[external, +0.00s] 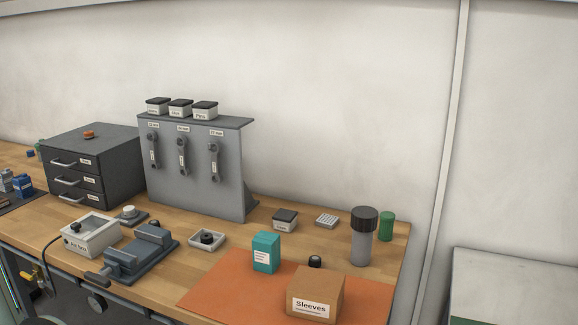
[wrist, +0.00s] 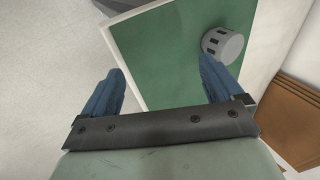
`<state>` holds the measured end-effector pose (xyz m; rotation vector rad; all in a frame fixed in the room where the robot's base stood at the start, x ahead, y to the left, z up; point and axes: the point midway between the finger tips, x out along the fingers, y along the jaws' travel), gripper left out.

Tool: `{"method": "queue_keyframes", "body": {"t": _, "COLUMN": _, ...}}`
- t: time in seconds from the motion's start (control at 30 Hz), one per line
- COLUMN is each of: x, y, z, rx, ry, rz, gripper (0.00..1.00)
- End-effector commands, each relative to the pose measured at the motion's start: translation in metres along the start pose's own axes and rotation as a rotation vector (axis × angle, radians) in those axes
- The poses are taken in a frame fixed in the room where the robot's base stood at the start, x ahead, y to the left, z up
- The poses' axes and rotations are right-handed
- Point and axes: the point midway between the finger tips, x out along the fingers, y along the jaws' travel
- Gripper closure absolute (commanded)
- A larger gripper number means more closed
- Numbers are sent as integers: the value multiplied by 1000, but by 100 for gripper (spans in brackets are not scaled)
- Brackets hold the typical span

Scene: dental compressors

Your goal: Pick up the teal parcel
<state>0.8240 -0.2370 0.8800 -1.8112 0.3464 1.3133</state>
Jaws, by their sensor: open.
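The teal parcel (external: 266,252) is a small upright box with a white label on its front. It stands on the workbench at the back left edge of the orange mat (external: 225,290), in the external view. My gripper (wrist: 160,88) shows in the wrist view with its two blue fingers spread wide and nothing between them. It is over a green surface with a white border, away from the parcel. The parcel is not in the wrist view, and my gripper is not in the external view.
A cardboard box marked Sleeves (external: 315,293) stands on the mat right of the parcel, with a small black knob (external: 315,261) behind it. A white tray (external: 207,240) and a grey vise (external: 140,256) are to the left. A dark-lidded cylinder (external: 362,238) stands at right. A grey cylinder (wrist: 223,45) is near my right finger.

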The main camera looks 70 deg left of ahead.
Motion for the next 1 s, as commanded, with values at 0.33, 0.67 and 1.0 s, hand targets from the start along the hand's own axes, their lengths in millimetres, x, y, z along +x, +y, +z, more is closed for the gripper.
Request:
{"method": "queue_keyframes", "body": {"t": 0.33, "x": -2, "y": -112, "z": 126, "rx": -394, "ry": -127, "rz": 81, "gripper": 6}}
{"method": "queue_keyframes", "body": {"t": 0.67, "x": -19, "y": -189, "z": 252, "rx": -760, "ry": -236, "rz": 150, "gripper": 6}}
{"method": "queue_keyframes", "body": {"t": 1.0, "x": -50, "y": -236, "z": 376, "rx": -1106, "ry": -334, "rz": 211, "gripper": 6}}
